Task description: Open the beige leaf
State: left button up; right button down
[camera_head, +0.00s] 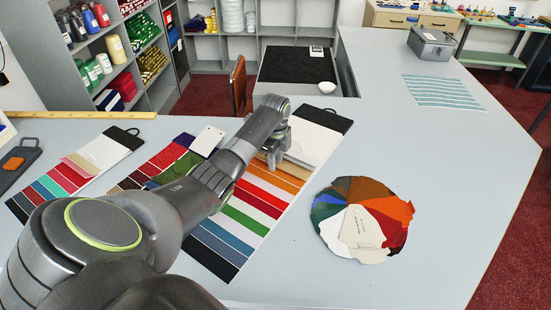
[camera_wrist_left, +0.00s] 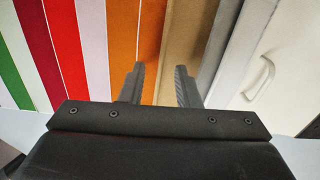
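My left gripper (camera_head: 274,160) is over the upper part of a long striped swatch card (camera_head: 246,206) in the head view. In the left wrist view, the gripper (camera_wrist_left: 160,76) is open, with a clear gap between its fingers. The tan-beige leaf (camera_wrist_left: 185,40) lies flat below, partly behind the right finger. An orange stripe (camera_wrist_left: 124,35) lies to its left, a paler grey-beige strip (camera_wrist_left: 226,50) to its right. I cannot tell whether the fingertips touch the card. My arm hides part of the card in the head view. My right gripper is out of view.
A round colour fan (camera_head: 326,222) lies to the right of the card. Two more swatch cards (camera_head: 68,172) lie to the left. A small white bowl (camera_head: 327,87) and a grey box (camera_head: 432,43) are farther back. The right side of the counter is mostly clear.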

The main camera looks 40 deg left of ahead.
pick_arm(q)
jog(key=shift+f, duration=0.15)
jog(key=shift+c, duration=0.3)
grip_shut()
jog(key=shift+w+r+p, duration=0.1)
jog(key=shift+r+p, duration=0.45)
jog(key=shift+r, duration=0.15)
jog(key=w+r, duration=0.3)
jog(key=r, duration=0.4)
jog(key=w+r+g+b, duration=0.1)
jog(key=w+r, duration=0.2)
jog(key=r, duration=0.4)
jog(key=shift+w+a+r, duration=0.15)
jog(key=shift+w+r, duration=0.1)
